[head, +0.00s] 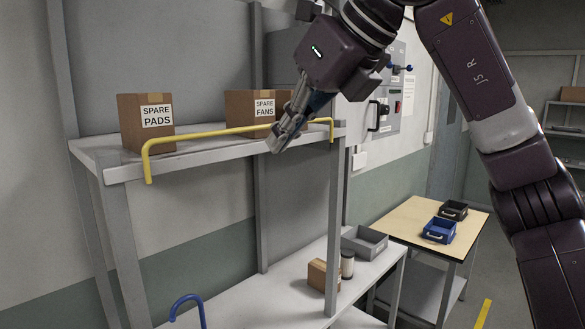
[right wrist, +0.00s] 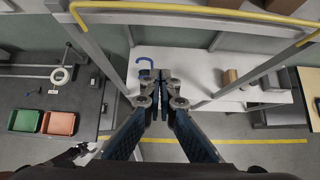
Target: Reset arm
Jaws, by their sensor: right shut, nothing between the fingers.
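My right gripper (head: 290,130) is shut and empty. In the head view it is in front of the upper shelf's front edge, near the right end of the yellow rail (head: 235,131). The right wrist view shows its fingers (right wrist: 163,88) together, with nothing between them, above the lower shelf and floor. My right arm comes in from the right side of the head view. My left gripper is not in the head view.
Below are a small carton (head: 317,275), a grey bin (head: 366,242) and a blue hook (head: 187,299). A side table (head: 405,222) holds a blue tray (head: 439,230) and a black tray (head: 453,210).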

